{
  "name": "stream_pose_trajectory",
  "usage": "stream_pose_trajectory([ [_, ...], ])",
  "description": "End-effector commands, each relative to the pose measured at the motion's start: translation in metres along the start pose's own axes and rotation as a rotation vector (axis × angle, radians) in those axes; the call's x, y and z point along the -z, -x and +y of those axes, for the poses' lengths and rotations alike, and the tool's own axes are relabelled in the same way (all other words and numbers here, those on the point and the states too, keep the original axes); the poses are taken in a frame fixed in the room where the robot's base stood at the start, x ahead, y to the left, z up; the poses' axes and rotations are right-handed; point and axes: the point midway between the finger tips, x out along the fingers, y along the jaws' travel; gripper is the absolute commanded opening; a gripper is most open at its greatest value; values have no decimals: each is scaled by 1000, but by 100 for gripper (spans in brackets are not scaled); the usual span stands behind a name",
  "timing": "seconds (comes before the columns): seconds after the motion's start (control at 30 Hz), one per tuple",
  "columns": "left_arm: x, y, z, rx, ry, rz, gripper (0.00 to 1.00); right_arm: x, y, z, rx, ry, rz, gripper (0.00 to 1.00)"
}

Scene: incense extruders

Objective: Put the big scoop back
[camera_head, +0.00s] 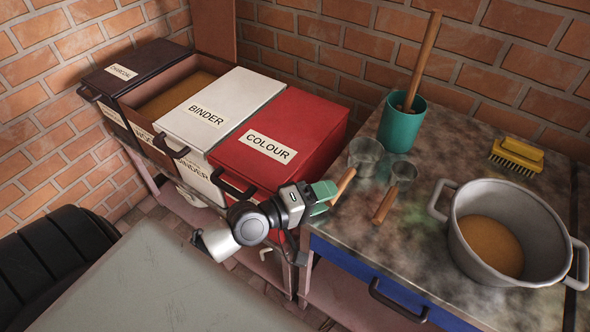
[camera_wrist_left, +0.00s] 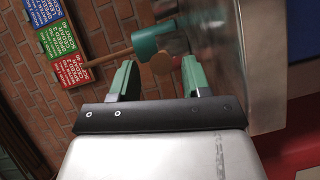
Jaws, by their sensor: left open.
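The big scoop is a grey metal cup (camera_head: 366,152) with a wooden handle (camera_head: 343,184). It lies on the stained worktop, its handle pointing toward the front left edge. My left gripper (camera_head: 327,197) is open at that edge, with its green fingers close to the handle's end. In the left wrist view a round brown end, apparently the handle's (camera_wrist_left: 160,64), shows ahead between the open fingers (camera_wrist_left: 160,78). The gripper looks empty; contact cannot be told. A smaller scoop (camera_head: 404,172) lies to the right. My right gripper is not in view.
A teal mortar (camera_head: 401,128) with a pestle stands behind the scoops. A pot (camera_head: 462,230) of tan powder and a yellow brush (camera_head: 518,153) are right. At left are the open box (camera_head: 138,118) of tan powder, the closed binder box (camera_head: 240,93) and colour box (camera_head: 310,118).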

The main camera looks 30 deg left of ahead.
Motion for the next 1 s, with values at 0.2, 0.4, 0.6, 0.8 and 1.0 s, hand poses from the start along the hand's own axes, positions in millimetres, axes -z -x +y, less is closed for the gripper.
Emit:
stream_pose_trajectory([
  [0.2, -1, 48, -5, 7, -3, -5, 47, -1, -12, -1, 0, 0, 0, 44],
  [0.4, -1, 77, -4, 5, -3, -3, 47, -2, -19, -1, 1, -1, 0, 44],
  [0.6, 0, 90, -1, 1, 0, -3, 47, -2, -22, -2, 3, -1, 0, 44],
  [0.8, 0, 93, 0, -1, 0, -3, 47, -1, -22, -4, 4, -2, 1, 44],
  [1.0, 0, 92, 0, -1, 0, -2, 47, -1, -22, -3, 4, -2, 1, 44],
])
